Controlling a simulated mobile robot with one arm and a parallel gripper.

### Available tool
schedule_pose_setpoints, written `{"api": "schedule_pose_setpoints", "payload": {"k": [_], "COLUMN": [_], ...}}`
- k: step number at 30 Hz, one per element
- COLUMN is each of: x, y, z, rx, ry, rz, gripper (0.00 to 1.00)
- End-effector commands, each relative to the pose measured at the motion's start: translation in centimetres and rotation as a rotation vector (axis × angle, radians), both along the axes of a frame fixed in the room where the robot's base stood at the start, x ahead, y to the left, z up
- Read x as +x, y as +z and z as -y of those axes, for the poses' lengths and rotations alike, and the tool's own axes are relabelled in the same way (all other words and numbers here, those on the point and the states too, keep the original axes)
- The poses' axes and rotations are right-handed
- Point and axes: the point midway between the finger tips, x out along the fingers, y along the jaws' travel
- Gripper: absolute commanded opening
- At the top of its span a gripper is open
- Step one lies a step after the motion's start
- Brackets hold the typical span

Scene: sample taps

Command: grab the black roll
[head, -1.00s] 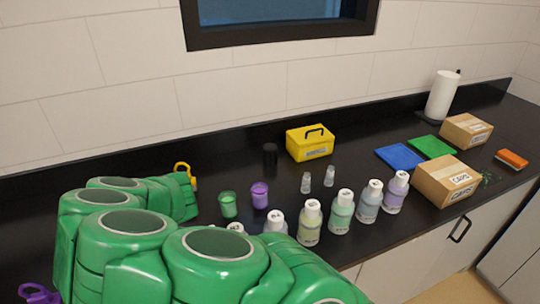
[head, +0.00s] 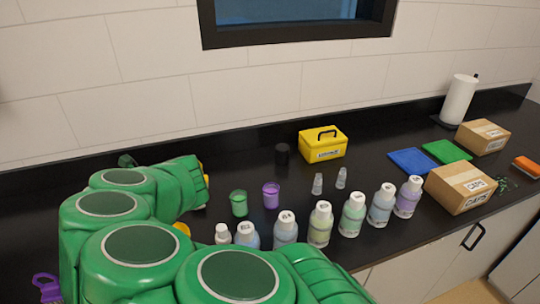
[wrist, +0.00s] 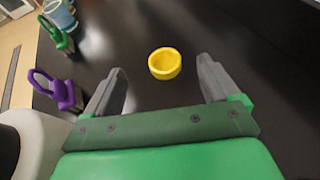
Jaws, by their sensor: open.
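The black roll (head: 282,153) is a small dark upright cylinder on the black counter, left of the yellow box, in the head view. I cannot make it out in the wrist view. My gripper (wrist: 162,66) is open in the wrist view, with its two grey fingers wide apart and nothing held. A round yellow cup-like thing (wrist: 165,63) shows between and beyond the fingertips. In the head view my green arm hides the gripper, which seems to be left of the roll and apart from it.
A yellow box (head: 322,144) stands right of the roll. Green (head: 239,203) and purple (head: 271,195) cups and several white-capped bottles stand in front. Two small vials (head: 317,184) are nearby. A purple tagged object (wrist: 62,92) lies at left in the wrist view. Open counter surrounds the roll.

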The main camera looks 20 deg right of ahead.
Motion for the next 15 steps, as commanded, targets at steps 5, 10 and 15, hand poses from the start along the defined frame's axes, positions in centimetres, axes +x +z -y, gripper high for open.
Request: {"api": "schedule_pose_setpoints", "payload": {"k": [5,10,15], "x": [0.0,0.0,3.0], "y": [3.1,5.8,5.6], "z": [-0.1,0.0,5.0], "rx": [-0.001,0.001,0.0], "ry": [0.002,0.0,-0.11], "rz": [0.005,0.003,-0.002], "gripper": [0.89,0.89,0.89]}}
